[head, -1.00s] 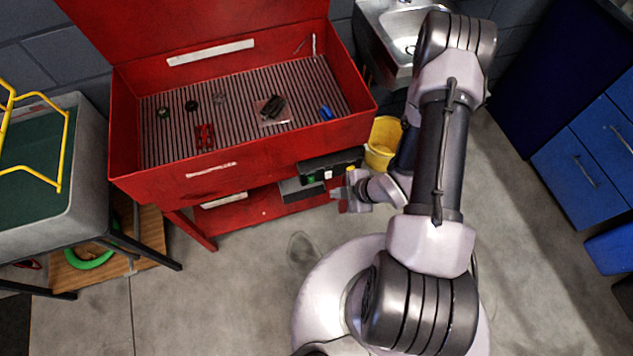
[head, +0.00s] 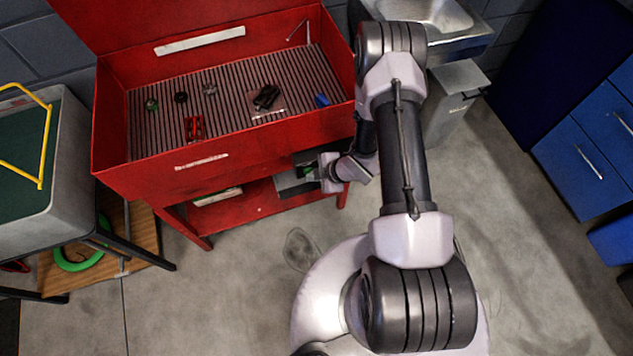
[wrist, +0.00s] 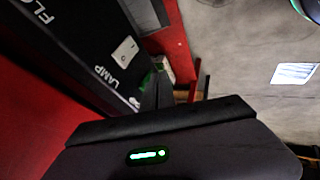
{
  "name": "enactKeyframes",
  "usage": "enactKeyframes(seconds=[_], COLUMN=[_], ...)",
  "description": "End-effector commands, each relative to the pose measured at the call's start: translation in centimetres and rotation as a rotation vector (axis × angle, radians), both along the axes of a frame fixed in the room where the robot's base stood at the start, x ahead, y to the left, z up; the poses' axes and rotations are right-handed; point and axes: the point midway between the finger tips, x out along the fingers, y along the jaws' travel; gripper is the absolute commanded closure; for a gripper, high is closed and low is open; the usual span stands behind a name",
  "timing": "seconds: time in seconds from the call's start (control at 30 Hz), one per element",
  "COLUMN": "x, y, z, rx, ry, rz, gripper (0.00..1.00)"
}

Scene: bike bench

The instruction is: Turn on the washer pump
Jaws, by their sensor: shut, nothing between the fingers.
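The red parts washer (head: 240,150) stands open at upper left, with a slatted tray (head: 220,122) inside. A dark control box (head: 293,183) is under its front right edge, partly hidden by my gripper (head: 316,173). In the wrist view, a black panel (wrist: 75,45) carries the partial word "FLO" and the word "LAMP", with a white switch (wrist: 124,51) between them. My gripper is shut and empty, close to the box in the head view. I cannot tell whether it touches. The pump's state is not clear.
Small parts and a red tool (head: 193,128) lie in the tray. A grey tub with a yellow frame (head: 43,150) is at left. A sink (head: 430,15) and grey bin (head: 455,90) are behind my arm. Blue cabinets (head: 585,150) are at right. The floor in front is clear.

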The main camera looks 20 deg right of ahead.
Motion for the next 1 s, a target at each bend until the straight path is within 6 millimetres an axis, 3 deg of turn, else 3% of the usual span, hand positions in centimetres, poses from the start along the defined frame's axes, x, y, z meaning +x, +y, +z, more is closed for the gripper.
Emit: enactKeyframes(seconds=[0.57, 1.0], x=[0.5, 0.6], y=[0.0, -0.1], z=[-0.2, 1.6], rx=[0.0, 0.0], ry=[0.0, -0.003], rz=[0.0, 0.0], gripper=[1.0, 1.0])
